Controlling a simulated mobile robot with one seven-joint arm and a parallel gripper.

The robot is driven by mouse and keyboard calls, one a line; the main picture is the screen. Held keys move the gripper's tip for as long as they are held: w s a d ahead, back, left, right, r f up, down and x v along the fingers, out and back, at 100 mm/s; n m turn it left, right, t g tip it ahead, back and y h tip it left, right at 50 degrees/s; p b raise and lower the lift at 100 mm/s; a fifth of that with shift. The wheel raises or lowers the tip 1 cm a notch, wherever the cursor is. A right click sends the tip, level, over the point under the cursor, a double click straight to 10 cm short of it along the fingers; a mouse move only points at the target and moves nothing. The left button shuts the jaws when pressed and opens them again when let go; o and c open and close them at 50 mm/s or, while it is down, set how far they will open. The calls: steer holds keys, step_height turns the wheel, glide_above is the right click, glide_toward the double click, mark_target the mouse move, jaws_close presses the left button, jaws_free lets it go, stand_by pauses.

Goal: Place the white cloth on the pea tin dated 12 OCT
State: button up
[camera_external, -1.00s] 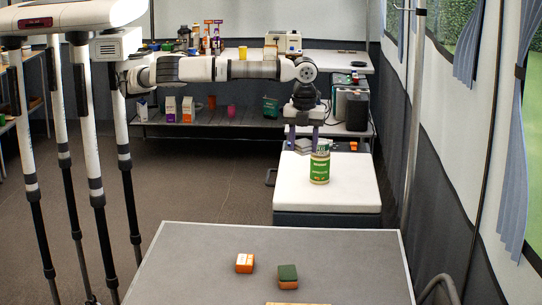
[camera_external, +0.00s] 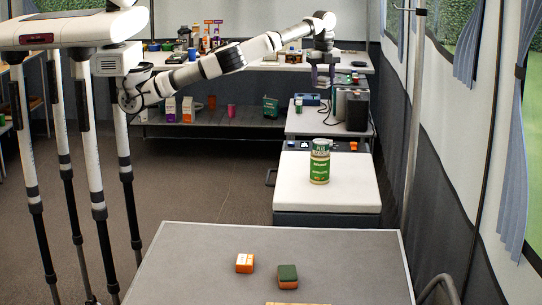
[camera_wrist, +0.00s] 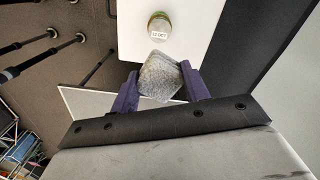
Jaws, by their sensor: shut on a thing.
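My gripper (camera_external: 322,82) is raised above and behind the white-topped chest in the external view. In the wrist view my gripper (camera_wrist: 160,80) is shut on the cloth (camera_wrist: 158,76), which looks pale grey and folded. The cloth is hard to make out in the external view. The green and white tin (camera_external: 320,165) stands upright on the chest's white top (camera_external: 350,190).
A grey table (camera_external: 200,270) in front holds an orange-white box (camera_external: 244,263) and a green-orange block (camera_external: 288,276). A back counter (camera_external: 275,65) carries cartons and appliances. Dark appliances (camera_external: 350,105) stand on a shelf behind the chest. Air around the tin is clear.

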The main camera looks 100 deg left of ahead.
mark_target(321, 141)
steer(key=f+p, duration=0.1)
steer(key=f, duration=0.9)
steer(key=f+p, duration=0.2)
steer(key=f, duration=0.8)
steer(key=shift+s+a, duration=0.1)
steer(key=shift+a, duration=0.1)
steer(key=shift+f, duration=0.1)
steer(key=o, duration=1)
steer(key=shift+c, duration=0.2)
step_height(321, 141, up, 12)
steer(key=b, duration=0.3)
steer(key=shift+r, duration=0.2)
